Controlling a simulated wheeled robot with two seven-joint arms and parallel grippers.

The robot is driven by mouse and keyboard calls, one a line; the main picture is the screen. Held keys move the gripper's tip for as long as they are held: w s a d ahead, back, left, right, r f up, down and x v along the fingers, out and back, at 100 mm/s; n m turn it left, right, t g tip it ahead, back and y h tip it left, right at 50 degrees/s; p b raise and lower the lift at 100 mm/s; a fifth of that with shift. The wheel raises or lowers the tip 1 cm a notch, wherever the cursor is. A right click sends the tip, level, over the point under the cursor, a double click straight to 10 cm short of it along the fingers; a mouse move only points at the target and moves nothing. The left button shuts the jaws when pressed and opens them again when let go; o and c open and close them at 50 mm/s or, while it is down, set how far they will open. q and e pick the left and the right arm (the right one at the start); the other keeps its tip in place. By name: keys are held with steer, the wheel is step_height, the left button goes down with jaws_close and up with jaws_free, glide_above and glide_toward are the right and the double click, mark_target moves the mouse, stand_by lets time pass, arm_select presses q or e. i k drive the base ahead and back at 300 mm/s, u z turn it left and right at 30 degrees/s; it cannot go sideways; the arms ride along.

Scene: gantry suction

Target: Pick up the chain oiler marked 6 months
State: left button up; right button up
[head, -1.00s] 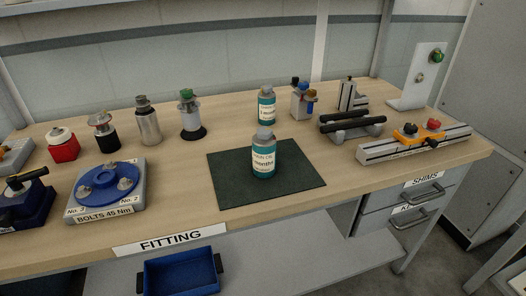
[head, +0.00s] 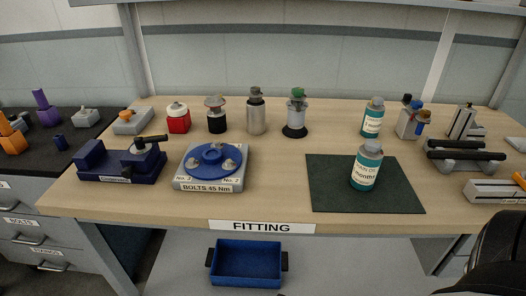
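A teal bottle with a grey cap (head: 367,167) stands upright on the dark green mat (head: 330,188). Its white label shows "months", but I cannot read the number. A second, similar teal bottle (head: 373,117) stands upright on the bench behind the mat. Its label also carries a line that seems to end in "month" or "months", and its number is too small to read surely. The two bottles stand apart. Neither gripper is in view; only a dark part, likely of my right arm, shows at the lower right.
The wooden bench marked FITTING (head: 270,208) holds a blue bolt plate (head: 215,157), a dark blue vise (head: 115,165) and a row of small containers at the back. Right of the mat are grey V-blocks (head: 465,160). A blue bin (head: 247,263) sits below.

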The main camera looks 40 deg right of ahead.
mark_target(367, 164)
steer(key=u, duration=1.2)
steer(key=k, duration=0.95)
steer(key=z, duration=1.2)
